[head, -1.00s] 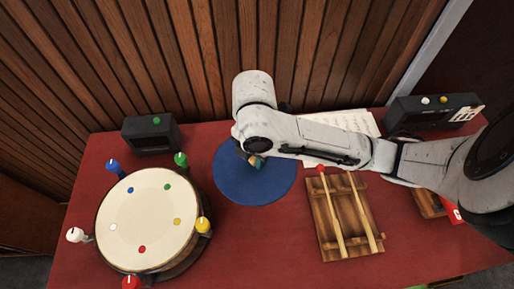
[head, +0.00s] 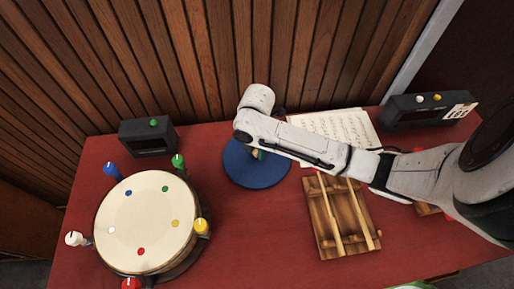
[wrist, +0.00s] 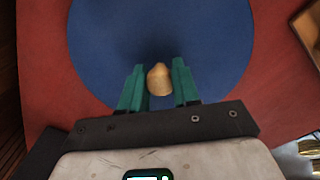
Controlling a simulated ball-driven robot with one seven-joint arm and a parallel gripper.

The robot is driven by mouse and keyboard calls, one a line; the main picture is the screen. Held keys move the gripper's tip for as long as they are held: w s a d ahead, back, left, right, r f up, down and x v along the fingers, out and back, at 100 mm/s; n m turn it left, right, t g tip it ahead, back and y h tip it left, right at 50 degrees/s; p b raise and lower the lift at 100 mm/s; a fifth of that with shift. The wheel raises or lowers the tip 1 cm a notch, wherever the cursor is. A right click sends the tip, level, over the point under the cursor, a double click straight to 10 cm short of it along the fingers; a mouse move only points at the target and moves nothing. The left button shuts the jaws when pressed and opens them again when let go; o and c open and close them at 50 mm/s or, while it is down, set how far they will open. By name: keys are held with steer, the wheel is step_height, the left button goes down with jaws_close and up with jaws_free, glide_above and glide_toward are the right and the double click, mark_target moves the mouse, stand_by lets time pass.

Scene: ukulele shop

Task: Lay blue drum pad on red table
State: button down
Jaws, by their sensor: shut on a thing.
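The blue drum pad (head: 268,176) is a flat round disc with a tan knob (wrist: 159,80) at its middle. It is over the back middle of the red table (head: 245,235), right of the drum. My gripper (wrist: 159,88) has its green fingers on either side of the knob and is shut on it. In the head view my gripper (head: 258,154) is mostly hidden behind my arm. The pad looks level and at or very near the tabletop; I cannot tell if it touches. The red table also shows around the pad in the wrist view (wrist: 277,60).
A cream drum (head: 145,222) with coloured knobs stands at the left. A dark box (head: 148,138) is behind it. Sheet music (head: 335,128) and a wooden rack with sticks (head: 342,215) lie to the right. Another dark device (head: 430,110) stands back right. The front middle is clear.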

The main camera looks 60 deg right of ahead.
steer(key=shift+f, duration=0.1)
steer(key=shift+f, duration=0.1)
steer(key=c, duration=0.8)
jaws_free()
